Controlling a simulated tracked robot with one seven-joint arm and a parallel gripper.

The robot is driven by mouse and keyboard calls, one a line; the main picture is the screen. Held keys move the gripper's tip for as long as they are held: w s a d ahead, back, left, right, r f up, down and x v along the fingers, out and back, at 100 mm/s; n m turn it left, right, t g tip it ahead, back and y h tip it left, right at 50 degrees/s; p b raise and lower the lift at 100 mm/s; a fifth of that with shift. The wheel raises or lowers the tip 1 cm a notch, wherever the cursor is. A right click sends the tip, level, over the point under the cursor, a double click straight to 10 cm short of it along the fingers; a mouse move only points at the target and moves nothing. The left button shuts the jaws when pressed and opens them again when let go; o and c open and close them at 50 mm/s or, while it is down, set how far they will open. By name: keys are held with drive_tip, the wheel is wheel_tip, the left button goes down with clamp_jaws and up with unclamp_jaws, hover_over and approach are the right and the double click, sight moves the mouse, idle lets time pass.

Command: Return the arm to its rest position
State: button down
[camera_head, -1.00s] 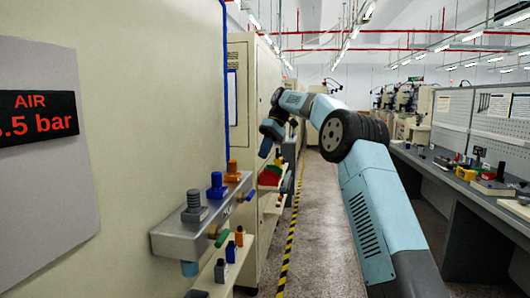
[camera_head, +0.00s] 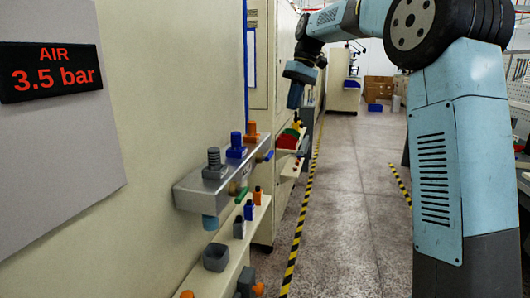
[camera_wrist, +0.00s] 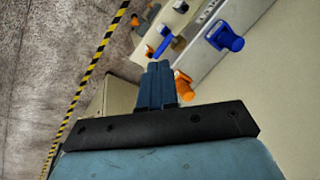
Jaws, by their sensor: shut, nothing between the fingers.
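My blue-grey arm rises on the right of the head view and bends over to the left at the top. My gripper (camera_head: 295,96) hangs from its end, pointing down, in front of the cream cabinet. In the wrist view my gripper (camera_wrist: 157,68) shows two blue fingers pressed together with nothing between them. It is apart from the wall fixtures in the head view. Part of the arm's top is cut off by the picture edge.
A grey wall rail (camera_head: 212,184) carries grey, blue and orange spindles. A cream shelf (camera_head: 231,245) below holds small coloured parts. An AIR display (camera_head: 50,72) reads 3.5 bar. A yellow-black floor stripe (camera_head: 297,235) borders the clear aisle (camera_head: 345,215). Boxes stand far back.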

drive_tip(key=s+d+f+m+t+h, duration=0.15)
drive_tip(key=s+d, duration=0.25)
drive_tip(key=s, duration=0.5)
drive_tip(key=s+d+f+m+t, duration=0.2)
drive_tip(key=s+d, duration=0.2)
drive_tip(key=s, duration=0.6)
drive_tip(key=s+d+f+m+t+h, duration=0.15)
drive_tip(key=s+d, duration=0.25)
drive_tip(key=s, duration=0.5)
drive_tip(key=s+d+f+m+t, duration=0.1)
drive_tip(key=s+d+f+t, duration=0.1)
drive_tip(key=s+f, duration=0.5)
drive_tip(key=shift+s+d+f+m, duration=0.4)
drive_tip(key=shift+s+d, duration=0.1)
drive_tip(key=shift+s, duration=0.6)
